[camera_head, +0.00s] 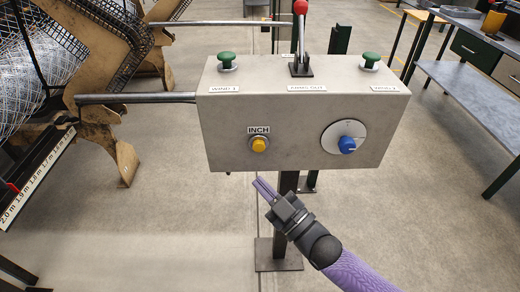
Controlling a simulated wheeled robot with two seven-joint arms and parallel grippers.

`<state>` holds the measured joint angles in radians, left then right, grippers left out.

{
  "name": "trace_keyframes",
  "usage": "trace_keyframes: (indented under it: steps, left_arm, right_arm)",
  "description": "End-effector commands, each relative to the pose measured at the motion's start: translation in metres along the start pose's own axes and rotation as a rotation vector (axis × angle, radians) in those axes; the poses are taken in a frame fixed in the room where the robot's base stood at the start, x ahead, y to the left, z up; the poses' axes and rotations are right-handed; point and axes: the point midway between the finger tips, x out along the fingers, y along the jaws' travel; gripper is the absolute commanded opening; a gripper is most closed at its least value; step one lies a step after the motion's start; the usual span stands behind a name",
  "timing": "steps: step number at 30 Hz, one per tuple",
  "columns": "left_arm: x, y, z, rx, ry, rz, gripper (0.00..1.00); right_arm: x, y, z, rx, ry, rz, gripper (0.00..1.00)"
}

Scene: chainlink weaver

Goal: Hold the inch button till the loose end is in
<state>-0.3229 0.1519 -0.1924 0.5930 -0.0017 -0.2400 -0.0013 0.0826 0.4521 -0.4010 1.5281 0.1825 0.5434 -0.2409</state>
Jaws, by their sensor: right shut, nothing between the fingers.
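The yellow inch button (259,144) is on the front face of the grey control box (295,150), under a label reading INCH. My right gripper (261,186) is shut and empty, below the button and apart from it, with its fingertips pointing up and left. The woven mesh roll (35,60) of the weaver is at the far left. I cannot make out a loose end in it. My left gripper is not in view.
The box also bears two green buttons (227,60) (371,60), a red-knobbed lever (300,35) and a blue dial (347,144). A length scale (35,180) is at left. A workbench (470,90) stands at right. The floor around the box's post is clear.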

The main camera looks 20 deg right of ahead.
Motion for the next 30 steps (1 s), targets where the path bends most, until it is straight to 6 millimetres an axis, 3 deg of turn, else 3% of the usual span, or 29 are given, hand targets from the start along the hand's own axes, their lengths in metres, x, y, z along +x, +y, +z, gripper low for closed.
trace_keyframes:
  steps: [3, 12, 30]
  left_arm:
    - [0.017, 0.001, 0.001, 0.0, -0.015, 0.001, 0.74]
    - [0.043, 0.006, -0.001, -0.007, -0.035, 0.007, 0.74]
    - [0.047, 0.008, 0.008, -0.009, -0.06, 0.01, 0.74]
  right_arm:
    - [0.011, 0.007, 0.015, -0.002, -0.001, -0.001, 0.0]
    - [0.039, 0.028, 0.035, 0.0, -0.003, -0.001, 0.0]
    - [0.05, 0.036, 0.038, 0.0, -0.002, 0.0, 0.0]
